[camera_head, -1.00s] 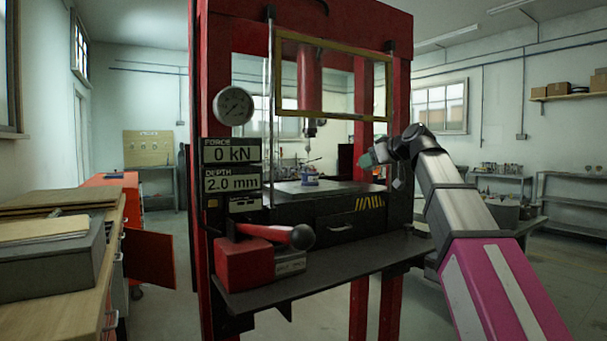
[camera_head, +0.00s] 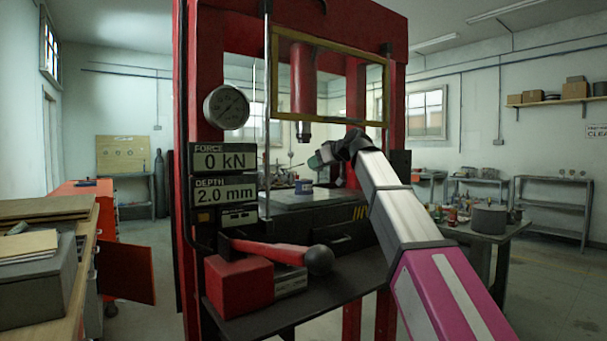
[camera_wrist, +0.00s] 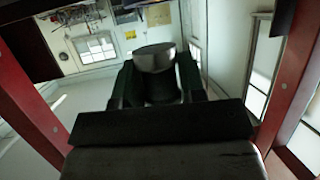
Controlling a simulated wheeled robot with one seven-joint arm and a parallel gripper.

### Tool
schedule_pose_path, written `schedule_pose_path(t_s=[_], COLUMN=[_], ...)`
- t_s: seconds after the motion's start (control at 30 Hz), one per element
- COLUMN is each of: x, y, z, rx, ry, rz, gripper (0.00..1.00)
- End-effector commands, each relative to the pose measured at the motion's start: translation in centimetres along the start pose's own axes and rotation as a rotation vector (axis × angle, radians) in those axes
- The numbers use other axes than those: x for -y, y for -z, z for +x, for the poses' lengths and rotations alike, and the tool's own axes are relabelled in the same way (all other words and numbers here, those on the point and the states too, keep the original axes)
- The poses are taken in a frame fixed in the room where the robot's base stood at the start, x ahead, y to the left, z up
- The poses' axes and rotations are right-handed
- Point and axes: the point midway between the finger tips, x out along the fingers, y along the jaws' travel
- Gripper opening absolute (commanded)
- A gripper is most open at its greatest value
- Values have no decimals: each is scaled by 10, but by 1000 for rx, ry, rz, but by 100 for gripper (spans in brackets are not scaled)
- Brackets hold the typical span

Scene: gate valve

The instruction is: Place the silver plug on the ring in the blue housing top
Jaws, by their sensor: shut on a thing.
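The blue housing (camera_head: 304,187) is small in the head view and stands on the press bed, below the ram. The ring in its top is too small to make out. My gripper (camera_head: 322,157) is inside the press opening, above and a little right of the housing and apart from it. In the wrist view my gripper (camera_wrist: 158,80) is shut on the silver plug (camera_wrist: 154,57), a pale grey round piece showing between the dark fingers. In the head view the plug cannot be made out clearly.
The press ram (camera_head: 303,130) hangs above the bed (camera_head: 285,200). The yellow-framed guard (camera_head: 330,80) is raised. Red posts stand on both sides. A lever with a black knob (camera_head: 318,260) juts out in front. The displays (camera_head: 224,173) read 0 kN and 2.0 mm.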

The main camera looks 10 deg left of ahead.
Motion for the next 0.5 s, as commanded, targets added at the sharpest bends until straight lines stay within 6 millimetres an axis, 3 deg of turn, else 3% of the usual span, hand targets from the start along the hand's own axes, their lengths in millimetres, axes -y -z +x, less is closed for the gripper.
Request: schedule_pose_path(t_s=[0.2, 0.5], x=[-2, 0], y=[20, 23], z=[46, 65], rx=[0, -1], ry=[1, 0], rz=[0, 0], gripper=[5, 5])
